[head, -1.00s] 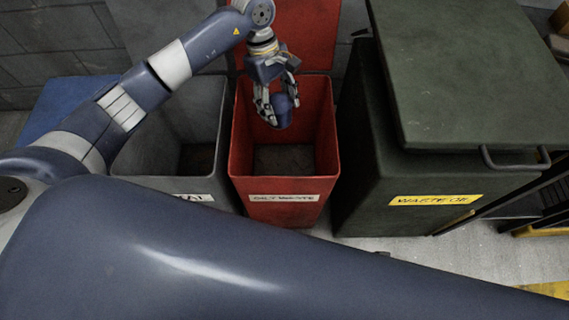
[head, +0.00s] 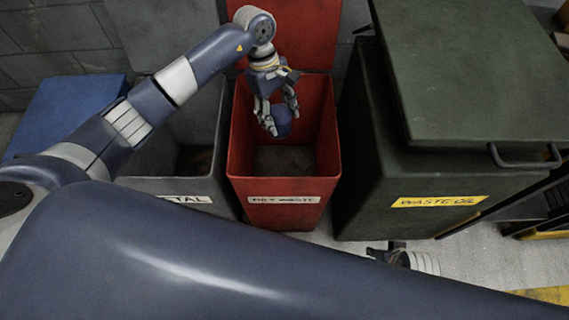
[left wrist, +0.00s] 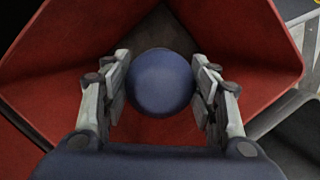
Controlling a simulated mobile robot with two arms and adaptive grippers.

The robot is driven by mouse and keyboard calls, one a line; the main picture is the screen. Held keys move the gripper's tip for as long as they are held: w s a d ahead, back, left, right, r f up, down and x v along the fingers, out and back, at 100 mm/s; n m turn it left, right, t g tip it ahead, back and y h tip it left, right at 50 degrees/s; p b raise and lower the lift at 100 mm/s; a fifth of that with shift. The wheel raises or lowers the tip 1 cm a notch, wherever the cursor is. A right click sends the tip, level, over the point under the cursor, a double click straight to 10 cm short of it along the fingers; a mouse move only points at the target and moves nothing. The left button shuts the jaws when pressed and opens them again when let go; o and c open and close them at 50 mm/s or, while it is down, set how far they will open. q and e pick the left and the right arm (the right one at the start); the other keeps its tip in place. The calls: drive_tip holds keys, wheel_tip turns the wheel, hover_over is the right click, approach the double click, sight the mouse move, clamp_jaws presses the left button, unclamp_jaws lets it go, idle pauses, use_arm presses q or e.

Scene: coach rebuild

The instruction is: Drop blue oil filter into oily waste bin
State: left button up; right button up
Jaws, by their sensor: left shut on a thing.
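The blue oil filter (head: 282,122) is a dark blue rounded body. My left gripper (head: 280,118) is shut on it, with a finger on each side, inside the open mouth of the red oily waste bin (head: 285,216). The left wrist view shows the filter's round end (left wrist: 160,82) between the two fingers, with the red bin walls (left wrist: 235,45) around and below. The bin floor shows below the filter in the head view. My right gripper (head: 387,252) shows only partly at the lower right, behind my large arm link; its fingers are unclear.
An open grey metal bin (head: 160,188) stands left of the red bin. A dark green waste oil bin (head: 360,170) with a closed lid stands close on the right. A blue bin (head: 70,105) is at the far left. The red lid stands up behind.

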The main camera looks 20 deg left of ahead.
use_arm(q)
drive_tip(key=o, duration=1.4)
drive_tip(key=shift+r, duration=0.1)
drive_tip(key=v, duration=1.1)
drive_tip(key=shift+r, duration=0.4)
